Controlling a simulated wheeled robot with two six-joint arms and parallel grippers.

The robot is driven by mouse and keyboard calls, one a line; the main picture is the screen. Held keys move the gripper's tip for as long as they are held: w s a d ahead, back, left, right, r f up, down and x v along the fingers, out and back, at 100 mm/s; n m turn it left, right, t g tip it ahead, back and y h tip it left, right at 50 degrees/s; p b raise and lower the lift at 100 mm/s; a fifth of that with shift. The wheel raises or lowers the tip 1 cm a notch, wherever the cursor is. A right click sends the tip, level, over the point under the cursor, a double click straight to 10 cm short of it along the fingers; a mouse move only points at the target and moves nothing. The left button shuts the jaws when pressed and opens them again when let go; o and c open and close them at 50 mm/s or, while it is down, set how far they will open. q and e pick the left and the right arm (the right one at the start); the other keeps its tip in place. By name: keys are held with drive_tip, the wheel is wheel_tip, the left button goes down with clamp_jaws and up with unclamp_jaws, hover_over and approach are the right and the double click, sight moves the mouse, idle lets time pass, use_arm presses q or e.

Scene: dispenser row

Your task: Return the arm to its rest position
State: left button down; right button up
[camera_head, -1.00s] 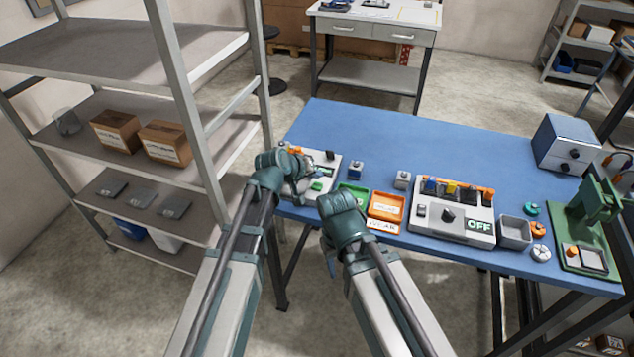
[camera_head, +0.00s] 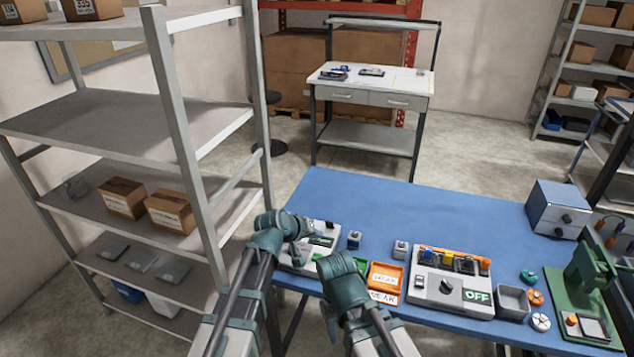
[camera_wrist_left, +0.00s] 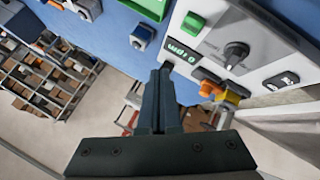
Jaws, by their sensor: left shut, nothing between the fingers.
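My left gripper (camera_head: 305,226) is over the upper left part of a light grey control panel (camera_head: 296,262) at the left end of the blue table. In the left wrist view its fingers (camera_wrist_left: 160,95) are shut together with nothing between them. That view also shows a panel with a black knob (camera_wrist_left: 237,52), a green block and a small lit display. My right arm's wrist (camera_head: 343,280) is in front of the table's near edge. Its fingers are mostly hidden behind it, so their state is unclear.
Green and orange trays (camera_head: 385,276), a grey box marked OFF (camera_head: 450,288) and a grey bin (camera_head: 512,302) line the near side of the blue table (camera_head: 430,215). A metal shelf (camera_head: 180,110) stands close at left. The table's far half is mostly clear.

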use_arm(q)
drive_tip(key=s+a+f+m+g+y, duration=0.2)
drive_tip(key=s, duration=0.6)
drive_tip(key=s+a+f+m+g+y, duration=0.1)
drive_tip(key=s+f+g+y, duration=0.1)
drive_tip(key=s, duration=0.7)
drive_tip(key=s+a+f+m+g+y, duration=0.2)
drive_tip(key=s+g, duration=0.1)
drive_tip(key=s, duration=0.5)
drive_tip(key=shift+s+a+f+m+g+y, duration=0.3)
drive_tip(key=shift+s+g+y, duration=0.05)
drive_tip(key=shift+g+y, duration=0.05)
